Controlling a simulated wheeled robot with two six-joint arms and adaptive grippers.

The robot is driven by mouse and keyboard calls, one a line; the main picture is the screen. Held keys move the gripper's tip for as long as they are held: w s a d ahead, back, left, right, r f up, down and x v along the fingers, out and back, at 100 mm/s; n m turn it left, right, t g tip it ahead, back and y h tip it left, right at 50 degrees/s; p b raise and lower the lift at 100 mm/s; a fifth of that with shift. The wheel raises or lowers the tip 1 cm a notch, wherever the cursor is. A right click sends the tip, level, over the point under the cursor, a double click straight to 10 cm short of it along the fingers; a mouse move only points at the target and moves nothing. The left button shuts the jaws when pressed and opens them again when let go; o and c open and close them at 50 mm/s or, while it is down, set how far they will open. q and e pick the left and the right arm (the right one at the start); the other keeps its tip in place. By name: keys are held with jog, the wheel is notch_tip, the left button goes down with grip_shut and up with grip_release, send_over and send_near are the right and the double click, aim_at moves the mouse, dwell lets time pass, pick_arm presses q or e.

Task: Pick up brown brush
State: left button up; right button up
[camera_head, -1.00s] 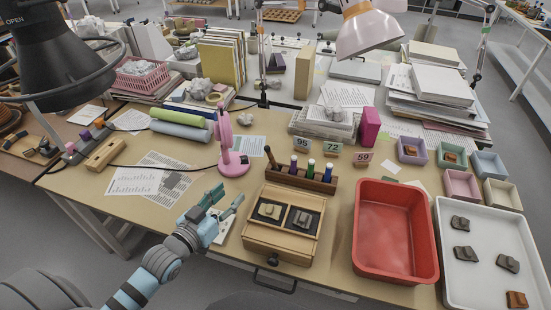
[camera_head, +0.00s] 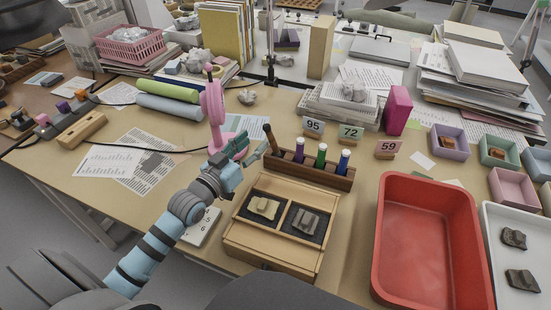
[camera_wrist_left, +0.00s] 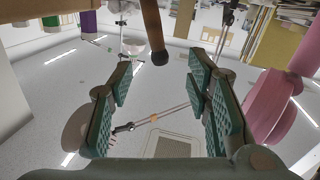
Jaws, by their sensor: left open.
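The brown brush (camera_head: 269,136) stands tilted in the left end of the wooden rack (camera_head: 318,171), its handle end pointing up. My left gripper (camera_head: 246,152) is just left of the brush in the head view, fingers apart and empty. In the left wrist view, the brush handle (camera_wrist_left: 154,30) hangs from the top edge with its dark end just beyond and between the green finger pads of my left gripper (camera_wrist_left: 158,88). The handle does not appear to be clamped. My right gripper is not in view.
Purple, green and blue bottles (camera_head: 321,157) stand in the rack right of the brush. A pink stand (camera_head: 215,110) is close behind my left gripper. A wooden box with sherds (camera_head: 283,217) lies in front of the rack. A red tub (camera_head: 428,245) is at right.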

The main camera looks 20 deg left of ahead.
aim_at(265, 131)
pick_arm(q)
jog(key=w+b, duration=0.1)
jog(key=w, duration=0.3)
jog(key=w+d+b, duration=0.1)
jog(key=w, duration=0.2)
jog(key=shift+d+b, duration=0.1)
jog(key=shift+b, duration=0.2)
jog(key=shift+w+r, duration=0.1)
jog(key=shift+w, duration=0.15)
jog(key=shift+c, duration=0.5)
jog(key=shift+s+r, duration=0.1)
grip_shut()
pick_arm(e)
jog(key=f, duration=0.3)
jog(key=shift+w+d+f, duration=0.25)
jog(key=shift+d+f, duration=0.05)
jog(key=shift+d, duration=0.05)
